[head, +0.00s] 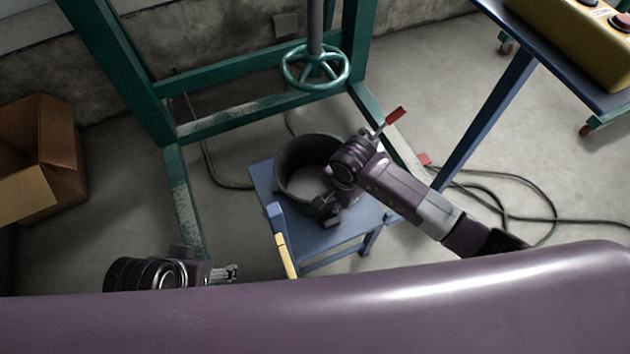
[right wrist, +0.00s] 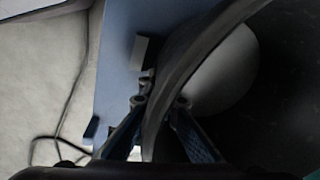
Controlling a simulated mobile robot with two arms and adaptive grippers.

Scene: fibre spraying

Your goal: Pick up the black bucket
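The black bucket (head: 305,172) stands upright on a small blue stool (head: 262,185) in the head view, with a pale round surface showing inside it. My right gripper (head: 328,208) is at the bucket's near right wall. In the right wrist view the fingers (right wrist: 159,104) lie on either side of the bucket's wall (right wrist: 190,42), one inside and one outside, and appear closed against it. The right arm hides part of the bucket's right side. My left gripper (head: 229,272) is at the lower left, apart from the bucket, with its finger gap too small to judge.
A green frame (head: 185,205) with a handwheel (head: 316,66) stands behind the stool. An open cardboard box (head: 45,160) is at the left. A blue table (head: 490,120) with a yellow control box (head: 580,40) is at the upper right. Cables (head: 510,212) lie on the right floor.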

